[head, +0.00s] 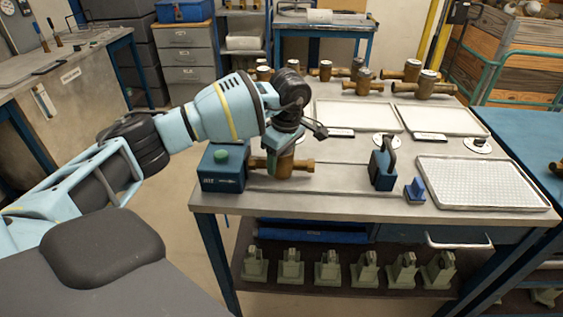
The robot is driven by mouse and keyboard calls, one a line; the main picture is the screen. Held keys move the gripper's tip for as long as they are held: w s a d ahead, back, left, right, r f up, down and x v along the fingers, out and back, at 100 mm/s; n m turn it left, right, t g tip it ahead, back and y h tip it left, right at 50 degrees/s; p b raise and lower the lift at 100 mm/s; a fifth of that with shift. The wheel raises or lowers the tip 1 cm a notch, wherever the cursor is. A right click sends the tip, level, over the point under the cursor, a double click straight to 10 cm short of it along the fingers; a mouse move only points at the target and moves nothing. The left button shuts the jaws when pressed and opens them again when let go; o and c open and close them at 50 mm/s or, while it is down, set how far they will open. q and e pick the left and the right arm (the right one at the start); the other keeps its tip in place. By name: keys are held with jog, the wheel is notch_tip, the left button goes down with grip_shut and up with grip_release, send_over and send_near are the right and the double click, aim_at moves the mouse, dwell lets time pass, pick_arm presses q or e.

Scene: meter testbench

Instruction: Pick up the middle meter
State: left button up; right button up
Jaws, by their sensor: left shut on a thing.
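A brass meter (300,166) is on the near left part of the grey bench (330,202), just right of a teal block with a green knob (222,168). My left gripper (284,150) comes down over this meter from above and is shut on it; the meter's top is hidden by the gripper. I cannot tell whether the meter is touching the bench. Several other brass meters (427,86) with grey tops stand along the back of the bench. My arm hides part of the back left ones. My right gripper is not in view.
A blue clamp block (383,170) stands at the other end of a rail, with a small blue stand (415,191) beside it. White trays (359,116) and a gridded tray (482,183) lie right of the meter. Several green fixtures (328,268) sit on the lower shelf.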

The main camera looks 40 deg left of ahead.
pick_arm(q)
jog(key=shift+r, duration=0.1)
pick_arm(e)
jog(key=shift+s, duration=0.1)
